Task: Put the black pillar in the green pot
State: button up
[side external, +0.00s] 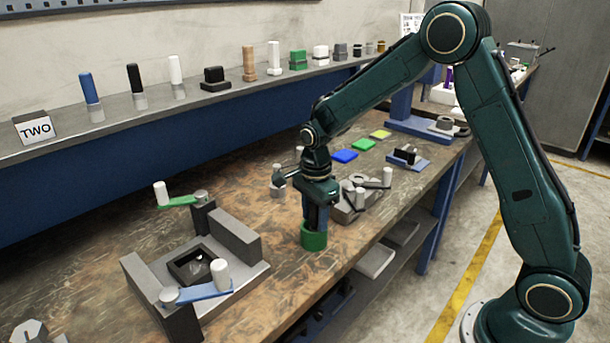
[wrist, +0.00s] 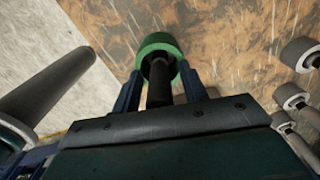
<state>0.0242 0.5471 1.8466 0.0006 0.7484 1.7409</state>
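The green pot (side external: 314,241) stands on the wooden bench directly below my gripper (side external: 317,226). The wrist view shows the pot (wrist: 156,43) just beyond my fingertips. A black pillar (wrist: 158,88) shows between my fingers (wrist: 160,78), with its far end inside the pot's rim. Gaps show on both sides of the pillar, so my gripper looks open around it. In the side view, the fingers hide this pillar. Another black pillar (side external: 133,77) stands in a grey holder on the back shelf.
A grey fixture (side external: 235,237) with a blue lever (side external: 207,291) stands left of the pot. A grey clamp block (side external: 350,208) with white knobs is close on the right. The bench front edge is near the pot.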

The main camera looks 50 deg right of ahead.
jog(key=shift+r, duration=0.15)
notch_tip(320, 180, up, 12)
jog(key=shift+f, duration=0.25)
jog(key=shift+r, duration=0.25)
dwell(0.3)
dwell(0.5)
jog(key=shift+s+r+n, duration=0.3)
jog(key=shift+s+r, duration=0.1)
jog(key=shift+r, duration=0.05)
jog(key=s+r+n+t, duration=0.2)
jog(key=s+r+n, duration=0.1)
jog(key=s+n, duration=0.6)
jog(key=s+a+r+n+t, duration=0.1)
jog(key=s+r+n+t, duration=0.2)
jog(key=s+n, duration=0.7)
jog(key=s, duration=0.7)
jog(key=shift+s+r+n+t, duration=0.15)
jog(key=shift+r+n+t, duration=0.05)
jog(key=shift+n+t, duration=0.1)
